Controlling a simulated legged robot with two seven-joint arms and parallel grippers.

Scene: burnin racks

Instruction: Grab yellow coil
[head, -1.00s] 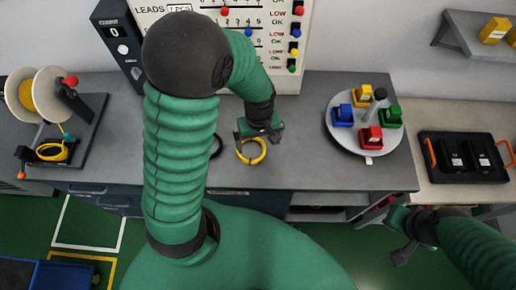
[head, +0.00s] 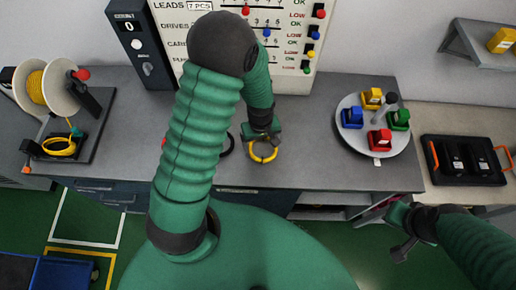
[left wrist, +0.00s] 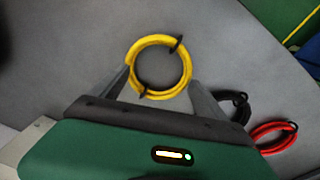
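The yellow coil (head: 263,160) lies on the grey bench, just in front of my left gripper (head: 262,138) in the head view. In the left wrist view the yellow coil (left wrist: 187,74) is a ring with two black ties. My left gripper (left wrist: 161,78) is open there, one finger on each side of the ring. I cannot tell whether the fingers touch it. My right gripper (head: 402,236) is off the bench's front edge, far from the coil; its finger state is unclear.
A black coil (left wrist: 236,106) and a red coil (left wrist: 272,135) lie close beside the yellow one. A round turntable (head: 350,136) with coloured blocks stands to the right. A spool stand (head: 100,125) holding another yellow coil (head: 58,146) is at the left. A black tray (head: 432,180) lies far right.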

